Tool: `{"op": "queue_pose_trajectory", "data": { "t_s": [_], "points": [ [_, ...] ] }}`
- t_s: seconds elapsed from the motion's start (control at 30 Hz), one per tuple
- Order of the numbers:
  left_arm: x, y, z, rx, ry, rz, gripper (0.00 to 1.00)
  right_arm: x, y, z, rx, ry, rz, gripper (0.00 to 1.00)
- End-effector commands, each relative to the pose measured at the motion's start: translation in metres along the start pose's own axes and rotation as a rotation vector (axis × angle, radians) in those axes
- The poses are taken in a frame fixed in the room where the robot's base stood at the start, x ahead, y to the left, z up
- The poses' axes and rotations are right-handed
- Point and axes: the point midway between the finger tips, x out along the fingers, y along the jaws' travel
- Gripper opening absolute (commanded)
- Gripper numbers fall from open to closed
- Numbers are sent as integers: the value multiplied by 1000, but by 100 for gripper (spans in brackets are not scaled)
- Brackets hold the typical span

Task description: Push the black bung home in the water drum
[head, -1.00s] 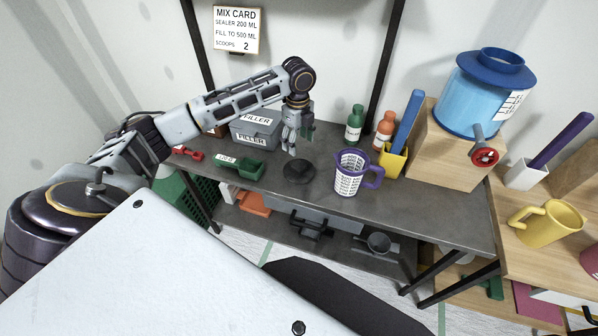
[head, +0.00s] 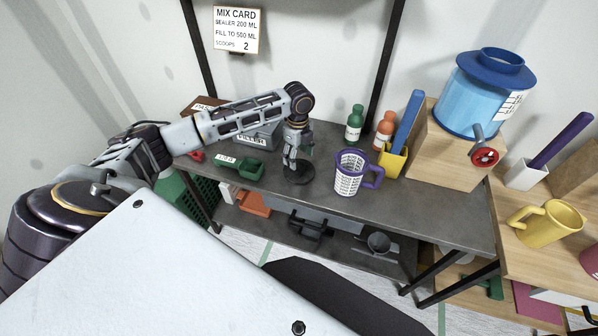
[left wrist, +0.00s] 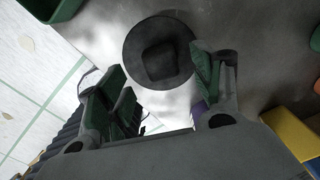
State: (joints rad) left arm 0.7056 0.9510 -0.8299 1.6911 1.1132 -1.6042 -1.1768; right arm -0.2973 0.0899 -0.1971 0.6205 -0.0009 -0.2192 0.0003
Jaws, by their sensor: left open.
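The black bung (head: 304,176) is a round dark disc with a raised square middle, lying on the grey bench. In the left wrist view the bung (left wrist: 160,52) is just ahead of my fingertips, between their lines. My left gripper (head: 292,164) points down right over the bung and is open in the left wrist view (left wrist: 160,88). I cannot tell whether it touches the bung. The blue water drum (head: 478,98) stands on a wooden block at the right, with a wide blue neck on top and a red tap wheel low down. My right gripper is not in view.
A purple measuring jug (head: 350,173) stands close right of the bung. Green and orange bottles and a yellow holder (head: 392,160) stand between jug and drum.

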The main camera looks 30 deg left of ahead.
Motion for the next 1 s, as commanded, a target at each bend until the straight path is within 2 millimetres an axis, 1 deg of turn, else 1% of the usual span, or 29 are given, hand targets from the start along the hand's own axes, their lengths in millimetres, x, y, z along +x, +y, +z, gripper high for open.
{"op": "queue_pose_trajectory", "data": {
  "t_s": [0.17, 0.4, 0.53, 0.63, 0.8, 1.0],
  "points": [
    [10, 0, -1, 0, 0, 1, 66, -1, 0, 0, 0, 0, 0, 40],
    [37, 0, -4, -1, 1, 3, 66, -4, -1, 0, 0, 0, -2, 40],
    [48, 0, -3, 0, -1, 1, 66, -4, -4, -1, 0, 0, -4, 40],
    [51, 0, -3, 1, -1, 0, 66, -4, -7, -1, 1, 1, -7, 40],
    [52, 0, -3, 1, -1, 0, 66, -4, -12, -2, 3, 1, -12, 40],
    [51, 0, -3, 1, -1, 0, 66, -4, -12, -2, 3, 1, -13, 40]
  ]
}}
